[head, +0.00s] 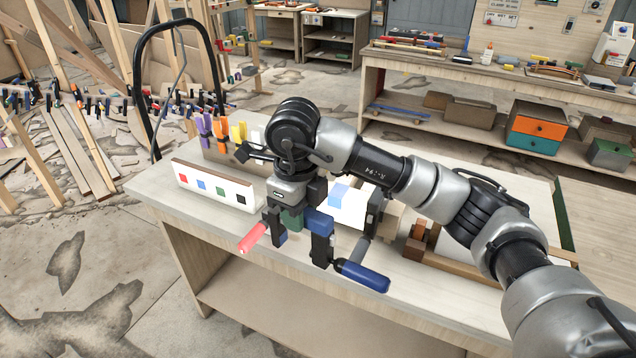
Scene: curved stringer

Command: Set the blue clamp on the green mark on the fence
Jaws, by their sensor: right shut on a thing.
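The blue clamp (320,222) has a dark bar and a blue handle (362,276) pointing down to the right. My right gripper (294,212) is shut on it above the workbench; its exact grip is partly hidden. The fence appears to be the low white-faced board (240,193) at the bench's left, with red, blue, green and black squares. The green mark (220,191) is uncovered, left of and behind the gripper. A red-handled clamp (253,237) and a green block (291,219) show close to the gripper; whether they touch it is unclear. My left gripper is not in view.
Purple, orange and yellow clamps (220,130) stand behind the fence. A white panel with a light blue patch (338,195) and wooden blocks (415,243) are to the right. The bench (165,187) is clear at its left end.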

